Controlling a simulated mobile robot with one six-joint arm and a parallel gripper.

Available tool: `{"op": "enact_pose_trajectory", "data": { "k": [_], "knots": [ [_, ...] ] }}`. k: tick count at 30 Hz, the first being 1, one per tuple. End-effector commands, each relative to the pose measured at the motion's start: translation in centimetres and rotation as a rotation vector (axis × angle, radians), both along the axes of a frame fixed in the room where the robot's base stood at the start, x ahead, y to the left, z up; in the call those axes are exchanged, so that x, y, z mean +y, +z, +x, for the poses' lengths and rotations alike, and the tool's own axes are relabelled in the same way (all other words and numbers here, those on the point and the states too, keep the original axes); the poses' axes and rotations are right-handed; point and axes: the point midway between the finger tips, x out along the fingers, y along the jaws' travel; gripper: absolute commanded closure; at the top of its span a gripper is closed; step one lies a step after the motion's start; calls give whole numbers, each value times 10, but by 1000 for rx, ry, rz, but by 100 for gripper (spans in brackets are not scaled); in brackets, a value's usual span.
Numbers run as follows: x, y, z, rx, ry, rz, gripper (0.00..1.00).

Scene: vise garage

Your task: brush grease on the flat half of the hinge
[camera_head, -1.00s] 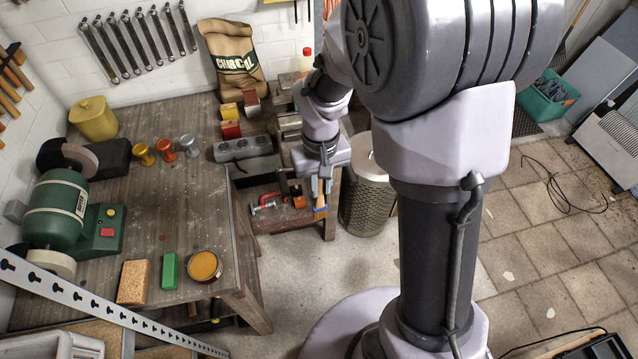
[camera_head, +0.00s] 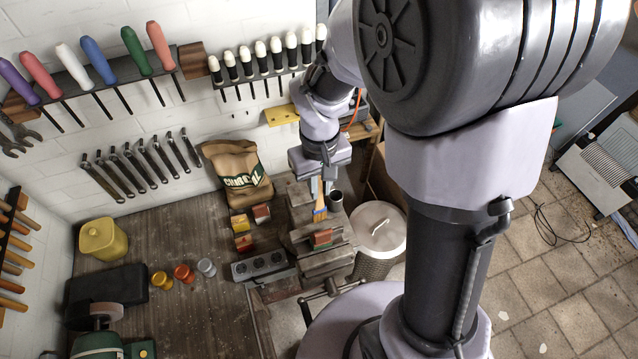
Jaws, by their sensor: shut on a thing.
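A dark open cup (camera_head: 335,198) stands right of the brush. A lidded metal bin (camera_head: 378,232) is right of the vise. A power strip (camera_head: 263,264), small coloured boxes (camera_head: 242,232) and a charcoal bag (camera_head: 238,175) are left of it. Tools hang on the wall behind.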

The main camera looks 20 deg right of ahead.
Motion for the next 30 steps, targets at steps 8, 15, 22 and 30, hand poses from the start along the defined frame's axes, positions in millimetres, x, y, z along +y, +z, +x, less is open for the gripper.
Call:
{"op": "enact_pose_trajectory", "data": {
  "k": [8, 15, 22, 30],
  "knots": [
    [0, -14, 0, 0, 0, 0, 100],
    [0, -51, -1, 0, 0, 0, 100],
    [0, -76, -1, 0, 0, 0, 100],
    [0, -74, -1, -1, 0, 0, 100]
  ]
}}
